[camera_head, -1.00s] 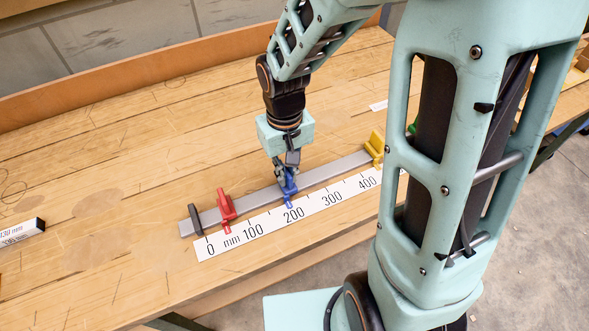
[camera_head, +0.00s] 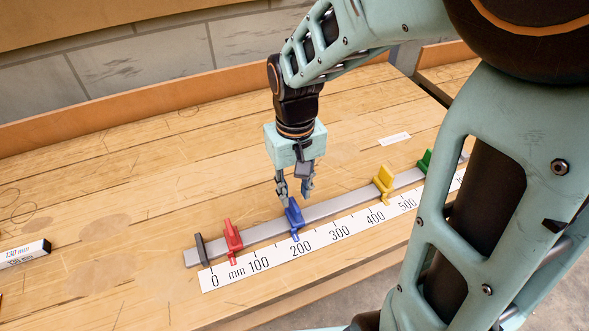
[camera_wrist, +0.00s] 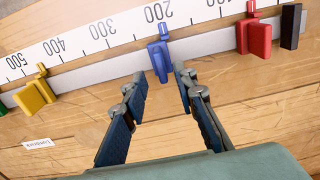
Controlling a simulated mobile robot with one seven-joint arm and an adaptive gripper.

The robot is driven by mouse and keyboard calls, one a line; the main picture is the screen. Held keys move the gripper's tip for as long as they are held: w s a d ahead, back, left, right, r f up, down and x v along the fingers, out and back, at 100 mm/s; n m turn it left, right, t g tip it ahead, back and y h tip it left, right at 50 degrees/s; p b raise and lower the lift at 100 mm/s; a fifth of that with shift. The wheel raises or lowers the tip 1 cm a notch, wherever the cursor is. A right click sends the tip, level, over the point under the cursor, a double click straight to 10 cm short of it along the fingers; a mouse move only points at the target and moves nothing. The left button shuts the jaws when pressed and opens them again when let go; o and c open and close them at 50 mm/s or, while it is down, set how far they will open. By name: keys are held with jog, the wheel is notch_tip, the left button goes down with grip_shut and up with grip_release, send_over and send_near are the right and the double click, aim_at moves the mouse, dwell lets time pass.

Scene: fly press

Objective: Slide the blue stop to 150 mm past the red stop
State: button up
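The blue stop (camera_head: 294,217) sits upright on the grey rail, its pointer close to the 200 mark of the white scale (camera_head: 333,241). The red stop (camera_head: 232,237) is to its left, its pointer about midway between 0 and 100. My gripper (camera_head: 296,196) is open and empty, just above and behind the blue stop. In the wrist view, the two fingers (camera_wrist: 161,82) are spread apart, with the blue stop (camera_wrist: 159,60) beyond their tips and apart from them. The red stop (camera_wrist: 253,36) also shows there, at the right.
The yellow stop (camera_head: 383,181) and green stop (camera_head: 425,162) stand farther right on the rail (camera_head: 335,204). A dark end piece (camera_head: 201,250) is at its left end. A block marked 130 mm (camera_head: 24,253) lies at the far left. The bench behind the rail is mostly clear.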

aim_at(295, 204)
notch_tip(295, 204, up, 6)
jog(key=shift+r, duration=0.1)
dwell(0.4)
